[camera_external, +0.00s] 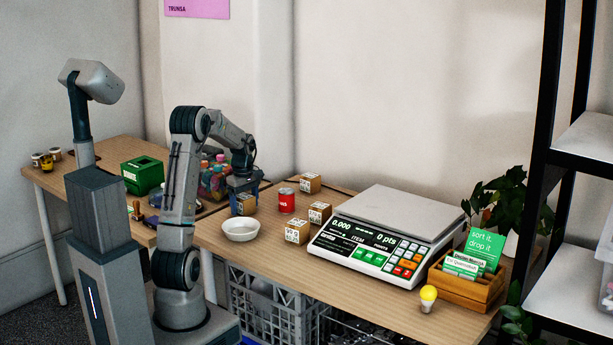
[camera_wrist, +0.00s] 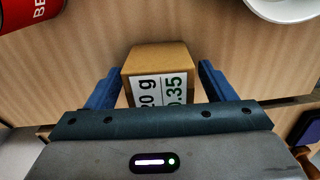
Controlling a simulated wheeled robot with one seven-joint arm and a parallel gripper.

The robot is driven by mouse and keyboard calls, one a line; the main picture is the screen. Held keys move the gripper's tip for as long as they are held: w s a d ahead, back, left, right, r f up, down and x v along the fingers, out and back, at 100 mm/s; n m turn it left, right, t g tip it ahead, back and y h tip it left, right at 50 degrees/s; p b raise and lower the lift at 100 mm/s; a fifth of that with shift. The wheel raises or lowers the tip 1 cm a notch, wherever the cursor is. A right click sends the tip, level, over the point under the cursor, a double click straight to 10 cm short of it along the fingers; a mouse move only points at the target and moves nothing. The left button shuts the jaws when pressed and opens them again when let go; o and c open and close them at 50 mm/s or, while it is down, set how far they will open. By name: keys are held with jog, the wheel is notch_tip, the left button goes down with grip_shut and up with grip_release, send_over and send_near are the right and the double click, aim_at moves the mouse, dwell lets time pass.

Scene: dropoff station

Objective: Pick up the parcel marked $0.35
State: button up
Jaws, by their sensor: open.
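The parcel is a small brown box (camera_wrist: 157,57) with a white label reading "20 g" and "0.35" in the wrist view. It stands on the wooden table between the two blue fingers of my gripper (camera_wrist: 157,88). The fingers are open, with a gap visible on each side of the box. The lower part of the box is hidden by my gripper body. In the external view my gripper (camera_external: 244,190) points down over the same parcel (camera_external: 246,207), left of the red can.
A white bowl (camera_external: 240,229) and a red can (camera_external: 287,200) stand close by. More labelled boxes (camera_external: 297,231) stand to the right, before a scale (camera_external: 391,231). A wooden card tray (camera_external: 468,281) and a bulb (camera_external: 428,298) are at the right end.

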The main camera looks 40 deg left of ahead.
jog(key=shift+c, duration=0.3)
jog(key=c, duration=1)
jog(key=shift+r, duration=0.15)
jog(key=shift+c, duration=0.2)
